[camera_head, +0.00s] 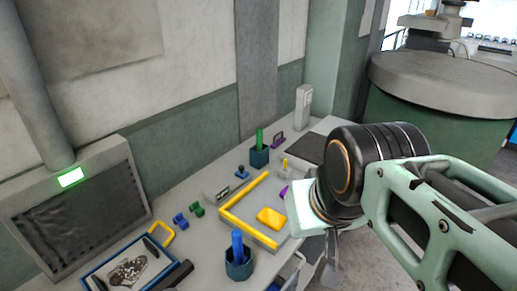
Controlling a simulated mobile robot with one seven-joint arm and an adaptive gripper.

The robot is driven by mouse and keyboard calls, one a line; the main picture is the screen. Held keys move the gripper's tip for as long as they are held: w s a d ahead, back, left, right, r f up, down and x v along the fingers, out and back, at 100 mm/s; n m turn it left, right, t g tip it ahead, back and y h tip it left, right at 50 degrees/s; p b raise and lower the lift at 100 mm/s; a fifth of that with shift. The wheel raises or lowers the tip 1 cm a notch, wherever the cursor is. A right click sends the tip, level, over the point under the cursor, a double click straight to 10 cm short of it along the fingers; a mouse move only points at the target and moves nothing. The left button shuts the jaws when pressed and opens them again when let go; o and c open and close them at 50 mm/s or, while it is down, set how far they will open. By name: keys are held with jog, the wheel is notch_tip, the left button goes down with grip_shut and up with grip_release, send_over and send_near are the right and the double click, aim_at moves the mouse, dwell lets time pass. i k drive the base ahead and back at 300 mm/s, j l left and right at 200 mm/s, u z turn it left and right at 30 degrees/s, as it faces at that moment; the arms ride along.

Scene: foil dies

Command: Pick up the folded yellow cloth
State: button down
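The folded yellow cloth (271,218) appears as a small, thick yellow pad with rounded corners. It lies in a grey, square-cornered tray with yellow edging (236,219) on the bench. My gripper (331,272) hangs below the pale wrist at the right, lower in the picture than the cloth. It is apart from the cloth, beyond the bench's front edge as seen here. Its fingers are small and partly blurred, so I cannot tell whether they are open or shut. The wrist may hide the tray's right side.
A dark cup with a blue item (238,262) stands in front of the tray, and another with a green item (259,154) behind it. Small blue and green pieces (197,209) lie left. A blue-edged tray (128,273) holds metal parts. A large round grey-topped drum (445,85) stands at right.

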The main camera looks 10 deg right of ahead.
aim_at(273, 220)
jog(key=u, duration=0.95)
jog(key=z, duration=1)
jog(key=i+l+u, duration=0.2)
jog(key=l, duration=0.15)
jog(key=i+l+u, duration=0.2)
jog(key=l, duration=0.15)
jog(key=i+l+u, duration=0.2)
jog(key=l, duration=0.15)
jog(key=i+l+u, duration=0.1)
jog(key=l+u, duration=0.15)
jog(key=l, duration=0.15)
jog(key=l+u, duration=0.4)
jog(key=k+j, duration=0.05)
